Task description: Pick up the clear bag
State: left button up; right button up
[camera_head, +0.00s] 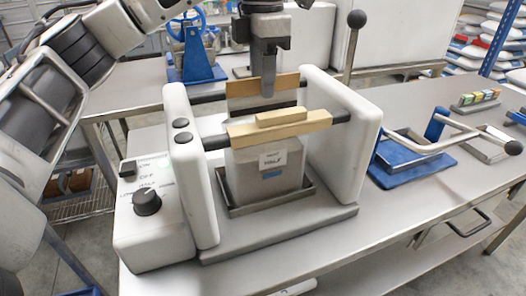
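The clear bag (262,189) is a see-through, greyish bag with a white and blue label on its front. It stands upright in a dark metal tray (246,209) between the white side plates of a bench machine, below a wooden bar (279,129). The bar hides the bag's upper part. My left gripper (268,94) points down above the machine, behind the front bar and close to the rear wooden bar (245,87). I see it edge-on, so its opening is unclear. It is apart from the visible part of the bag. My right gripper is out of view.
The machine's white side plates (346,130) flank the bag closely. A control box with a black knob (147,202) is at left. A blue-based lever tool (411,166) stands at right. A blue hand-wheel device (195,55) is on the back table. The front of the table is mostly clear.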

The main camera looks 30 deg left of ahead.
pick_arm(q)
jog(key=shift+d+f, duration=0.1)
jog(key=shift+f, duration=1.65)
grip_shut()
jog(key=shift+r, duration=0.15)
